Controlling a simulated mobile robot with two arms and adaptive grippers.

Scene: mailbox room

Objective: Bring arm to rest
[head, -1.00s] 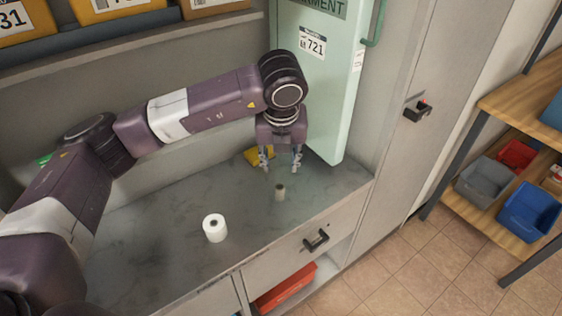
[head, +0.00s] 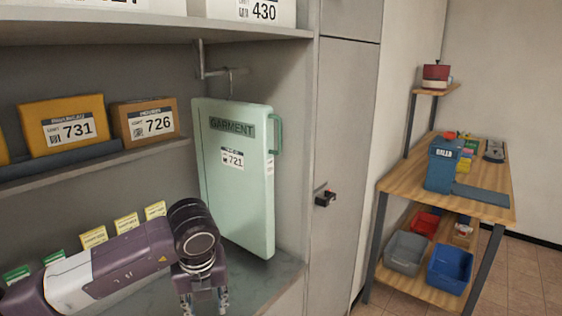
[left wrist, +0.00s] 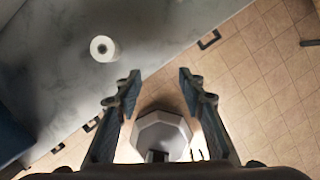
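My left arm reaches in from the lower left of the head view, along the counter. My left gripper (head: 204,303) points down at the bottom edge, left of the green garment box, with its fingers apart. In the left wrist view, the gripper (left wrist: 160,78) is open and nothing shows between its fingertips. A white roll (left wrist: 104,48) is on the grey counter, apart from the fingers. My right arm and gripper are not in view.
The green garment box (head: 240,190) hangs beside a tall locker. An orange parcel (head: 65,128) and a brown parcel (head: 147,121) sit on a shelf above my arm. Tiled floor (left wrist: 262,75) is clear.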

